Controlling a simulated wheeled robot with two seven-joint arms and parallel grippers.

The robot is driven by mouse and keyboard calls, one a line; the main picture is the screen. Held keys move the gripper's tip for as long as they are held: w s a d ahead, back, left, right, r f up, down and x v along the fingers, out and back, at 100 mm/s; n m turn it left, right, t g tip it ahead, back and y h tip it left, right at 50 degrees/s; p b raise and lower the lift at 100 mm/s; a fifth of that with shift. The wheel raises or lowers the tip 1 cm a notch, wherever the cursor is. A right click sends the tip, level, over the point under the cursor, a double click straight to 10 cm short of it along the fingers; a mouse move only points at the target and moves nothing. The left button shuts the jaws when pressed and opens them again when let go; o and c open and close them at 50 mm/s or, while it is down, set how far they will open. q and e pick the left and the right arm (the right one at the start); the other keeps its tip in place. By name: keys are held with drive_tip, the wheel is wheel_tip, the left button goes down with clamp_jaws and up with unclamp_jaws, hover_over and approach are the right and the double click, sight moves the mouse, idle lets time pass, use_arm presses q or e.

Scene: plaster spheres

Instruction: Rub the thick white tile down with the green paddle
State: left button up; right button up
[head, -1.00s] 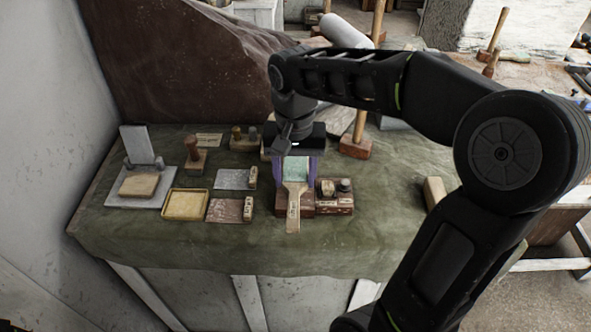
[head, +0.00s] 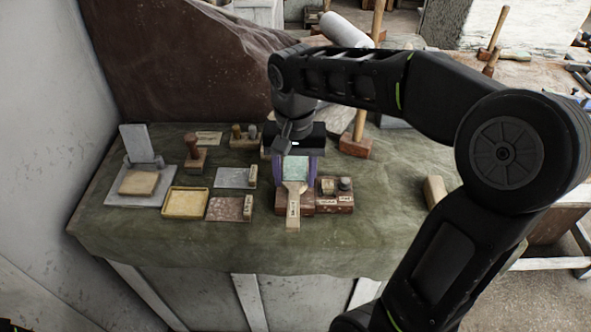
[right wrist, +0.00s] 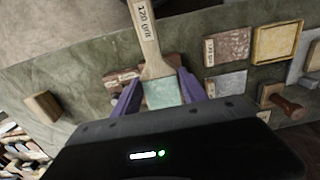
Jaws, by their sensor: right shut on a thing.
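The green paddle (head: 295,170) has a pale green head and a wooden handle with a grit label. It shows in the right wrist view (right wrist: 161,93) too. My right gripper (head: 296,179) has its purple fingers shut on the paddle's head, over a reddish-brown block; I cannot tell whether the paddle touches that block. A thick cream-coloured slab (head: 139,183), which may be the white tile, lies on a grey board (head: 117,200) at the table's left. My right gripper is well to the right of it. My left gripper is not in view.
A yellowish tray (head: 185,203), a grey plate (head: 233,178) and a mottled brown plate (head: 225,209) lie between slab and paddle. A wooden-handled stamp (head: 193,150) stands behind the tray. A block with small items (head: 334,203) is right of the paddle. The cloth's front strip is clear.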

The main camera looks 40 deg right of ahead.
sight(294, 191)
drive_tip(key=shift+s+a+f, duration=0.1)
drive_tip(key=shift+s+a, duration=0.2)
drive_tip(key=shift+s, duration=0.15)
drive_tip(key=shift+s+a, duration=0.7)
drive_tip(key=shift+s, duration=0.2)
drive_tip(key=shift+w+d, duration=0.7)
drive_tip(key=shift+w, duration=0.25)
